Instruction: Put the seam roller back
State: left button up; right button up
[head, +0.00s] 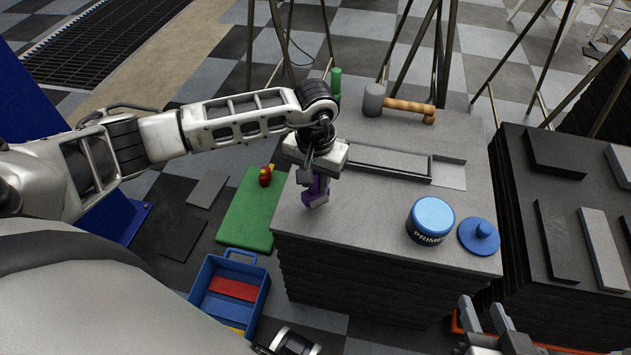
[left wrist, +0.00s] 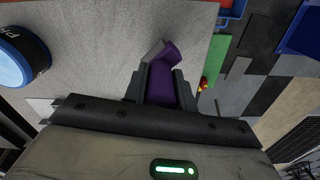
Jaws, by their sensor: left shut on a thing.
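My left gripper (head: 313,190) is shut on a small purple-handled tool (head: 318,187), taken to be the seam roller. It is held over the front left corner of the grey stack of boards (head: 345,225). In the left wrist view the purple handle (left wrist: 162,85) sits between the fingers, with a grey piece at its far end. Whether the tool touches the stack is unclear. My right gripper (head: 487,316) is at the bottom edge of the head view, with its two fingers apart and nothing visible between them.
On the stack are a blue-lidded primer tub (head: 431,220), a blue lid with a knob (head: 480,237), a long grey tray (head: 390,160), a mallet (head: 398,103) and a green upright item (head: 336,82). A blue tote (head: 228,290) and green mat (head: 245,213) lie on the floor left.

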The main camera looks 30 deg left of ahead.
pick_arm(q)
jog(key=shift+f, duration=0.6)
